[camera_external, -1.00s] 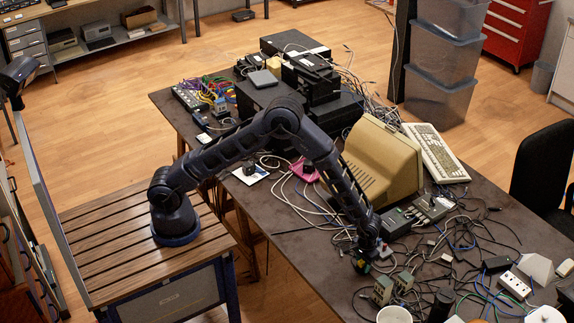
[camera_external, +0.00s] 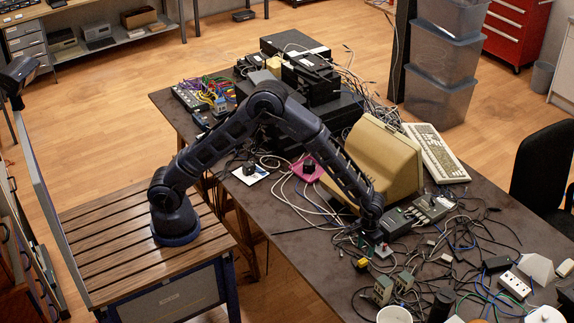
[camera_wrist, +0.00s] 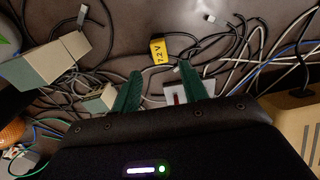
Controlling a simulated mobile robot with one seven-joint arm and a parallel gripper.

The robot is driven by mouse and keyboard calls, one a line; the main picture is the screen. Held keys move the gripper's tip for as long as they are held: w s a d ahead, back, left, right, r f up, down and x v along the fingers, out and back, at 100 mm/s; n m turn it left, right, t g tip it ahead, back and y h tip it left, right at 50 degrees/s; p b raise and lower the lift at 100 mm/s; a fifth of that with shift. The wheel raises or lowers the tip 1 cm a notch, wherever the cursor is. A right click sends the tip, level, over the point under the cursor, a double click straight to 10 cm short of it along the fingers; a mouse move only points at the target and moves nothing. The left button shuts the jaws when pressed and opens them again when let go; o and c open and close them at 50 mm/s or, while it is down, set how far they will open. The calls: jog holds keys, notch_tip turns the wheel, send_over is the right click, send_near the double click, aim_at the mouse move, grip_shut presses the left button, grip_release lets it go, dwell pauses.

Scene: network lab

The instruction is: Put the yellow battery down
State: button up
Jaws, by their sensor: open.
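The yellow battery (camera_external: 361,263), marked "7.2 V" in the wrist view (camera_wrist: 158,50), lies on the dark table among black cables. My gripper (camera_wrist: 162,78) is open, with its two green fingers apart and nothing between them. In the wrist view the battery is just beyond the fingertips, apart from them. In the external view my gripper (camera_external: 372,238) is above the table, a little up the picture from the battery; its fingers are hard to make out there.
A small white device (camera_external: 383,250) with a red part is close by my fingers. Grey-green boxes (camera_external: 383,289), a white cup (camera_external: 394,314) and many loose cables crowd the table. A beige monitor (camera_external: 390,155) and a keyboard (camera_external: 436,152) stand behind.

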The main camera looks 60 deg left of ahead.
jog(key=s+a+r+t, duration=0.2)
jog(key=s+a+r, duration=0.1)
jog(key=a+r, duration=2.5)
jog(key=s+a+r+t, duration=0.1)
jog(key=s+a+r, duration=0.2)
jog(key=s+a, duration=0.8)
jog(key=s+a+r+t, duration=0.1)
jog(key=s+a+r, duration=0.2)
jog(key=s+a, duration=0.9)
jog(key=s, duration=0.3)
jog(key=shift+s+r+t, duration=0.15)
jog(key=shift+s+t, duration=0.15)
